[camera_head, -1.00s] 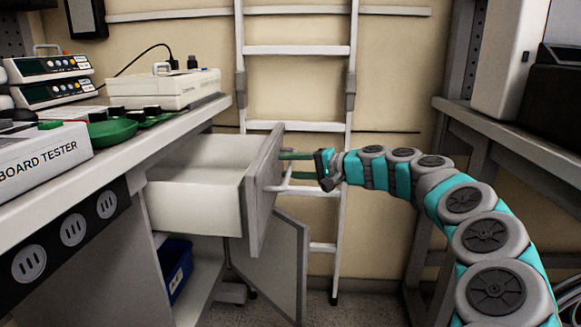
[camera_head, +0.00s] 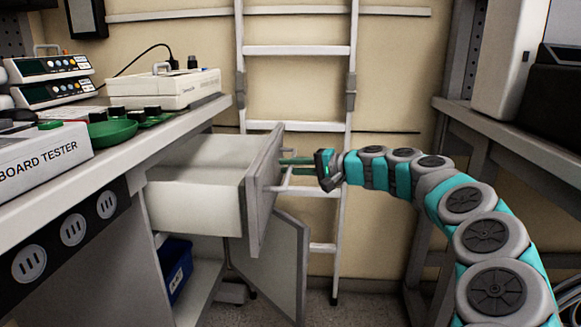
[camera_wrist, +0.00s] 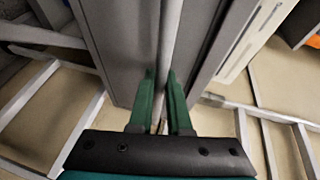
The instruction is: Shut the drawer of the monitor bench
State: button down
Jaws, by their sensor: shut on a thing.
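The drawer (camera_head: 195,205) of the monitor bench (camera_head: 165,122) is pulled out, with its white side and open top showing. Its grey front panel (camera_head: 262,195) faces right, toward my gripper. My gripper (camera_head: 287,169) is at that front in the head view. In the wrist view its two green fingers (camera_wrist: 161,100) are shut on the drawer's long bar handle (camera_wrist: 169,50), one finger on each side. The panel behind the handle fills the middle of the wrist view. The far ends of the fingers are partly hidden in the head view.
A cabinet door (camera_head: 275,262) hangs open below the drawer, near a blue bin (camera_head: 177,268). A white ladder (camera_head: 297,122) leans on the wall behind my gripper. A second bench (camera_head: 510,140) stands at the right.

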dwell(0.8)
jog(key=a, duration=2)
jog(key=shift+w+a+f, duration=0.1)
jog(key=shift+w+a, duration=0.2)
jog(key=shift+a, duration=0.75)
jog(key=c, duration=0.9)
grip_release()
jog(key=shift+a, duration=0.15)
jog(key=shift+o, duration=0.2)
jog(key=shift+d+r, duration=0.2)
jog(key=shift+d, duration=0.35)
jog(key=v, duration=0.7)
